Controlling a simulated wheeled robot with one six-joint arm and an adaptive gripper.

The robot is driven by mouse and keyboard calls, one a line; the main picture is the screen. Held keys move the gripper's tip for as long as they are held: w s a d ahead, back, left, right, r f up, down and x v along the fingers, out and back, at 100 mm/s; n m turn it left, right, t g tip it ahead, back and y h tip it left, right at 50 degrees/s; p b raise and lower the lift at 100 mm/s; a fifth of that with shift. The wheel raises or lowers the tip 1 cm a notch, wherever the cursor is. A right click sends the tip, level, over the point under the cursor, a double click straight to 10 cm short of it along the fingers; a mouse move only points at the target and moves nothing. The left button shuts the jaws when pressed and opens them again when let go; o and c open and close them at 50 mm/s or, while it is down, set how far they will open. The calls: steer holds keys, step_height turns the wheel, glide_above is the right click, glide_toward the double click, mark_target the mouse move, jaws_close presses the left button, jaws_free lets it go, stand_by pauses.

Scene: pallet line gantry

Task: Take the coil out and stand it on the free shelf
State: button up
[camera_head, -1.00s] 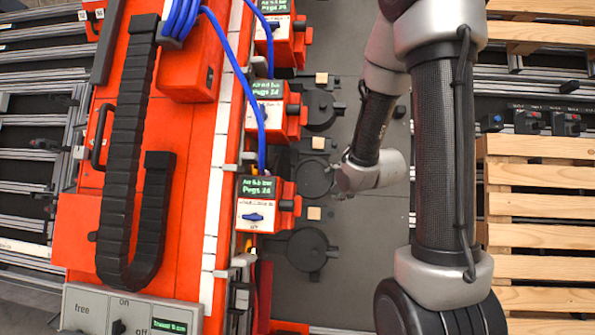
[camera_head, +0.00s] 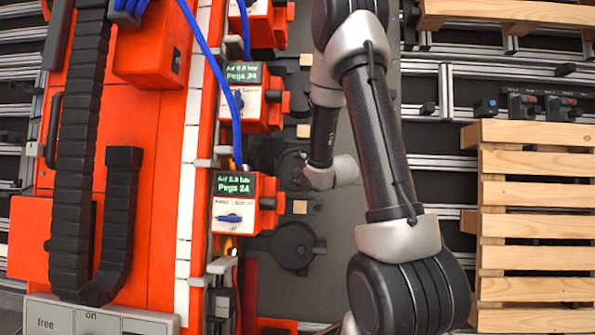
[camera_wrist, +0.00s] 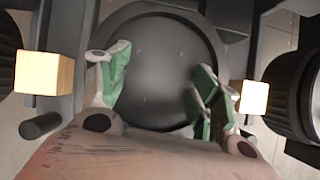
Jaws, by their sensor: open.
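I cannot pick out the coil with certainty. My gripper's open fingers (camera_wrist: 163,72), with green pads, stand apart over a dark round disc (camera_wrist: 160,35) in the wrist view. Nothing is seen held between them. In the head view my gripper end is low, beside the middle of the orange machine, and its fingers are too hidden to make out. A similar dark round disc (camera_head: 293,246) lies nearer the camera. No shelf is clearly recognisable.
Orange boxes with green displays (camera_head: 233,185) line the discs' left side. Small wooden blocks flank the disc, one left (camera_wrist: 44,73) and one right (camera_wrist: 249,96). A wooden pallet (camera_head: 535,195) lies at right. A lever panel (camera_head: 95,318) is at bottom left.

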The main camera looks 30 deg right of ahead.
steer(key=shift+w+f, duration=0.1)
steer(key=shift+w, duration=0.15)
steer(key=c, duration=1)
steer(key=shift+r, duration=0.45)
steer(key=shift+s+a+r, duration=0.2)
steer(key=s+a, duration=0.4)
steer(key=s, duration=0.3)
step_height(320, 180, up, 14)
steer(key=shift+w, duration=0.3)
